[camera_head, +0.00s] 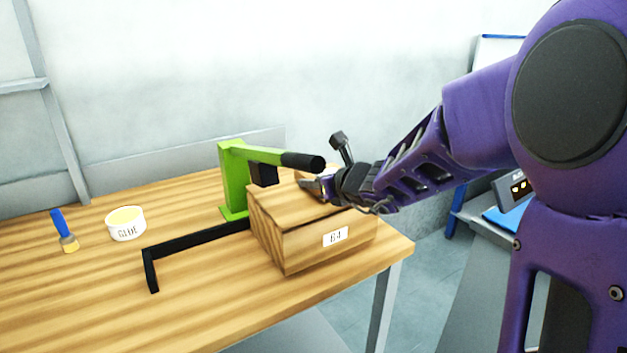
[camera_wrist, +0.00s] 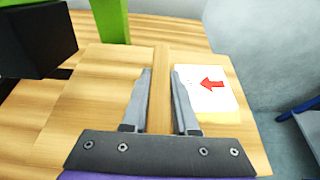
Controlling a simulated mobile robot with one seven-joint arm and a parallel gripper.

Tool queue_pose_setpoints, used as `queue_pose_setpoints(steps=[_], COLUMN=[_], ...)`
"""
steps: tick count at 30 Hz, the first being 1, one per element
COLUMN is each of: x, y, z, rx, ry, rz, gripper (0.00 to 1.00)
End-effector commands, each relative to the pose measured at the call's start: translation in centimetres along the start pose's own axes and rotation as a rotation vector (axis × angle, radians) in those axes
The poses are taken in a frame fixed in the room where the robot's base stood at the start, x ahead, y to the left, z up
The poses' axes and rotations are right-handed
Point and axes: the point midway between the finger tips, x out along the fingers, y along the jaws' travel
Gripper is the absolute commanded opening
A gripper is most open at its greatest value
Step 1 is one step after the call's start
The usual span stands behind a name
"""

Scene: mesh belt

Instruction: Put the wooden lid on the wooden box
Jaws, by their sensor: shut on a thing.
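The wooden box (camera_head: 308,247) stands near the right end of the table, with a "64" label on its front. The wooden lid (camera_head: 283,202) lies on top of the box; I cannot tell whether it is fully seated. In the wrist view the lid (camera_wrist: 95,100) fills the middle, with a raised wooden strip along it and a white label with a red arrow on its right. My gripper (camera_head: 310,184) is over the lid. In the wrist view my gripper (camera_wrist: 160,95) has one finger on each side of the strip, shut on it.
A green press (camera_head: 234,180) with a black handle stands just behind and left of the box. A black angled bracket (camera_head: 195,238) lies left of the box. The table front is clear.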

Motion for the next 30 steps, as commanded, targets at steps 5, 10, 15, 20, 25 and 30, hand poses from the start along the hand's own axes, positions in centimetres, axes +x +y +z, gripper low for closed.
queue_pose_setpoints(steps=[5,10,15,20,25,30], x=[0.1,0.2,0.25,0.25,0.27,0.17], y=[0.0,-0.01,-0.01,-0.01,-0.01,-0.12], z=[-0.18,-0.43,-0.53,-0.55,-0.68,-0.48], rx=[0.001,0.0,0.0,0.0,0.001,0.001], ry=[-0.001,-0.001,-0.002,-0.001,0.001,0.001], rz=[0.0,0.0,0.0,0.0,0.0,0.0], gripper=[0.0,0.0,0.4,0.62,0.62,0.62])
